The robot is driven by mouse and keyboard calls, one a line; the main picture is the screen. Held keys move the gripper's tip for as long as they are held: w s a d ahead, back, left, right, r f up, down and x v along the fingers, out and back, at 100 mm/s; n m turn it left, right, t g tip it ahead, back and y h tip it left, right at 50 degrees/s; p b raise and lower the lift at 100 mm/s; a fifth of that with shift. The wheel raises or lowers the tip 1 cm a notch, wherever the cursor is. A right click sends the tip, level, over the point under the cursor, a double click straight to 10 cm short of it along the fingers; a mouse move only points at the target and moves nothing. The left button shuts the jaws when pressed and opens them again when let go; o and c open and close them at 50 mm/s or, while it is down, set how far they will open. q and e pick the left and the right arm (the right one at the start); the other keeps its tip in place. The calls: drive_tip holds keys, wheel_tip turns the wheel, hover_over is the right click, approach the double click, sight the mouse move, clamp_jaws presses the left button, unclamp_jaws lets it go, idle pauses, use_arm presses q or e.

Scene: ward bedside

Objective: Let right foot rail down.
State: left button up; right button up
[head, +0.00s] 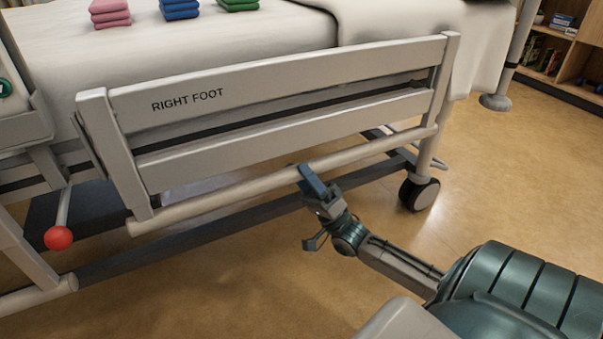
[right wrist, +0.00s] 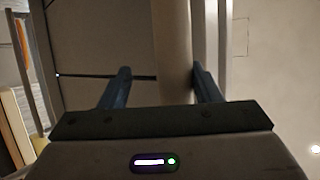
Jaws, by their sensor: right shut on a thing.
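The right foot rail (head: 277,85) is a pale panel with two slats, marked "RIGHT FOOT", and it stands upright along the bed's near side. A round lower bar (head: 240,189) runs along its bottom. My right gripper (head: 311,181) is shut on this bar right of its middle, with a blue finger in front of it. In the right wrist view the bar (right wrist: 173,45) passes between the two blue fingers (right wrist: 163,86). A red ball knob (head: 59,238) on a lever hangs left of the rail. My left gripper is out of view.
Pink (head: 110,13), blue (head: 180,9) and green (head: 238,4) folded cloths lie on the mattress (head: 255,32). A caster wheel (head: 420,193) stands at the bed's right end. A dark frame beam (head: 180,245) runs below the rail. The floor (head: 500,180) right of the bed is clear.

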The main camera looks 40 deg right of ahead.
drive_tip(key=shift+f, duration=0.2)
drive_tip(key=shift+s+d+f, duration=0.15)
drive_tip(key=shift+s+f, duration=0.15)
drive_tip(key=p+v, duration=0.3)
drive_tip(key=v, duration=0.6)
drive_tip(key=shift+s+f, duration=0.2)
drive_tip(key=shift+s, duration=0.05)
